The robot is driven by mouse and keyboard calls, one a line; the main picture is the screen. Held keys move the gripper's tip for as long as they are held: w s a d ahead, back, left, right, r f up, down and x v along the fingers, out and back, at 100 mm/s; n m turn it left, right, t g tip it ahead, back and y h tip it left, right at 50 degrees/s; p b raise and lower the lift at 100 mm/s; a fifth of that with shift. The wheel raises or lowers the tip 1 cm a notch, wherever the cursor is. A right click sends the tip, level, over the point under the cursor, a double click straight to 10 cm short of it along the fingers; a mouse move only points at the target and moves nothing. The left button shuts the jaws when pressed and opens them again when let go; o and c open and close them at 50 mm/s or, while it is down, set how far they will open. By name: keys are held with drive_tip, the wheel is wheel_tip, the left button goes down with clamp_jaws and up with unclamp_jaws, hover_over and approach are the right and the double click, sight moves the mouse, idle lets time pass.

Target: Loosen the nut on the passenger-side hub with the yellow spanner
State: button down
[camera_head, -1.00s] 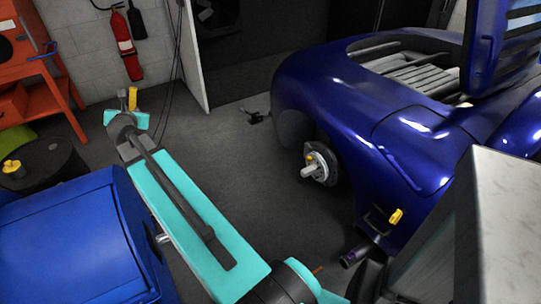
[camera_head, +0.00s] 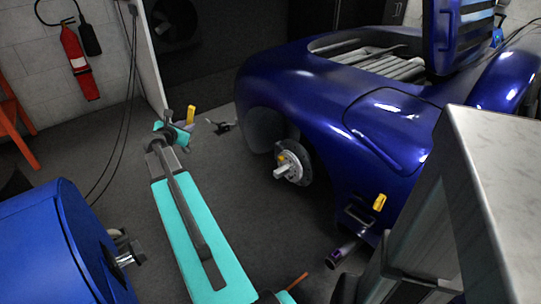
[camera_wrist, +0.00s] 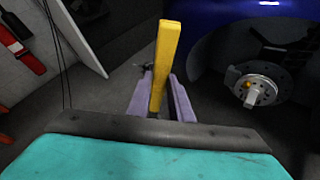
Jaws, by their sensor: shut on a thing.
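My gripper (camera_head: 184,123) is shut on the yellow spanner (camera_wrist: 165,60), which stands up between its purple fingers in the wrist view. The spanner also shows as a short yellow piece in the head view (camera_head: 190,114). The hub (camera_head: 290,168) is a bare silver disc with a protruding stub at the blue car's front corner. In the wrist view the hub (camera_wrist: 262,86) is at the right, well apart from the spanner. A small yellow part (camera_wrist: 247,88) sits on the hub's face; I cannot tell whether it is the nut. The spanner's lower end is hidden.
The blue car body (camera_head: 340,110) fills the right side. A yellow object (camera_head: 379,202) is at its lower edge, above a dark pipe (camera_head: 340,256). A grey-white cabinet (camera_head: 500,190) is close at right, a blue drum (camera_head: 60,245) at left. Floor between gripper and hub looks clear.

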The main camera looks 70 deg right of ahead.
drive_tip(key=s+d+f+m+g+b, duration=0.2)
drive_tip(key=s+d+f, duration=0.4)
drive_tip(key=s, duration=0.3)
drive_tip(key=s+d+f+m+g+y+b, duration=0.1)
drive_tip(key=s+d+f+b, duration=0.4)
drive_tip(key=s, duration=0.5)
drive_tip(key=s+d+f+m+g+b, duration=0.3)
drive_tip(key=s+d+f+g+b, duration=0.2)
drive_tip(key=s, duration=0.5)
drive_tip(key=shift+s+d+f+m+g+b, duration=0.15)
drive_tip(key=shift+d+f+m+g+b, duration=0.25)
drive_tip(key=shift+d+f, duration=0.55)
drive_tip(key=shift+d+r, duration=0.1)
drive_tip(key=shift+d, duration=0.1)
drive_tip(key=shift+s+d+b, duration=0.4)
drive_tip(key=shift+s+d, duration=0.2)
drive_tip(key=shift+d, duration=0.25)
drive_tip(key=shift+s+d+b, duration=0.4)
drive_tip(key=shift+s+d, duration=0.15)
drive_tip(key=shift+d, duration=0.25)
drive_tip(key=shift+r+p, duration=0.1)
drive_tip(key=shift+p, duration=0.4)
drive_tip(key=shift+s+d+p, duration=0.4)
drive_tip(key=shift+d+p, duration=0.1)
drive_tip(key=shift+d, duration=0.2)
drive_tip(key=shift+s+d+p, duration=0.35)
drive_tip(key=shift+d+p, duration=0.1)
drive_tip(key=shift+d, duration=0.2)
